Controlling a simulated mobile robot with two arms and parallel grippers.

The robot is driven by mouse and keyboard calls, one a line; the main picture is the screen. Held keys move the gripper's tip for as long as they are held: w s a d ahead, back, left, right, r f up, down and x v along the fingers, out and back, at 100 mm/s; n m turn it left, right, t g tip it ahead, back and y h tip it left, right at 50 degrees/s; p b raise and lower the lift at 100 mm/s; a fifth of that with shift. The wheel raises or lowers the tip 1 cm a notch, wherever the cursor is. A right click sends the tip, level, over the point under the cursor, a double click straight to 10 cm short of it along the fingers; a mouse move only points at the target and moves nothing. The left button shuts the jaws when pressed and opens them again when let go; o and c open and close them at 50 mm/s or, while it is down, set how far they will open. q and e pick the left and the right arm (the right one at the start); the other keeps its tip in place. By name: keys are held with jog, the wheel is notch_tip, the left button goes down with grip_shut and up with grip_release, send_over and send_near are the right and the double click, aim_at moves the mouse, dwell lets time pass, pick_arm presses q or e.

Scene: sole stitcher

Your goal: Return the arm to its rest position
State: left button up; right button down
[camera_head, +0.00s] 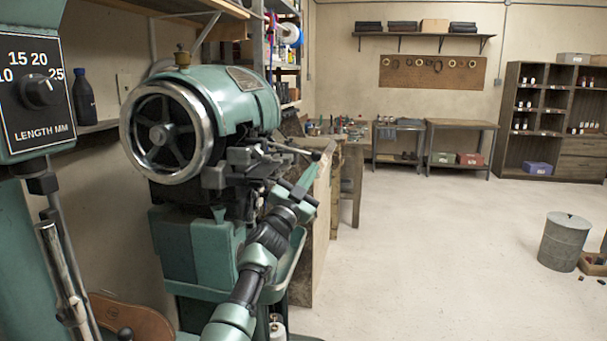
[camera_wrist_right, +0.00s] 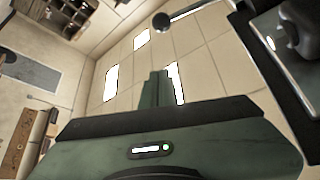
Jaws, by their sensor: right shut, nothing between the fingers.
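My right arm reaches up from the bottom middle of the head view, in front of the teal stitching machine (camera_head: 192,245). My right gripper (camera_head: 308,178) is at its end, beside the machine's dark head parts, with its fingers pointing up and away. I cannot tell from this view whether it touches the machine. In the right wrist view, the gripper's fingers (camera_wrist_right: 155,88) are together with nothing between them, against a tiled ceiling with bright lights. My left gripper is not in view.
The machine's handwheel (camera_head: 165,135) faces me. A second teal machine with a length dial (camera_head: 40,91) stands close at the left. A workbench (camera_head: 345,145) is behind my right gripper. A metal bin (camera_head: 564,241) stands at the right. The floor between is open.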

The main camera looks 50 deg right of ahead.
jog(key=s+a+f+n+t+y, duration=0.1)
jog(key=a+f+n+t+y, duration=0.3)
jog(key=a+f+n+y, duration=0.75)
jog(key=s+a+f+n+t+y, duration=0.1)
jog(key=a+f+n+t+y, duration=0.65)
jog(key=a+f, duration=0.8)
jog(key=s+a+f+n+g+y, duration=0.1)
jog(key=s+a+f+n+g, duration=0.1)
jog(key=s+a+f+g, duration=0.5)
jog(key=s+a+f+n+g+y, duration=0.15)
jog(key=s+a+f, duration=0.35)
jog(key=s, duration=0.7)
jog(key=s+a+f+n+g+y, duration=0.2)
jog(key=s+a+f+g, duration=0.3)
jog(key=s, duration=0.4)
jog(key=s+d+f+x, duration=0.1)
jog(key=s+x, duration=0.2)
jog(key=x, duration=0.9)
jog(key=s+x, duration=0.2)
jog(key=x, duration=1)
jog(key=s+d+f+g+p, duration=0.1)
jog(key=s+d+f, duration=0.2)
jog(key=s+f, duration=1.4)
jog(key=shift+s+f+h, duration=0.3)
jog(key=shift+s+h, duration=0.05)
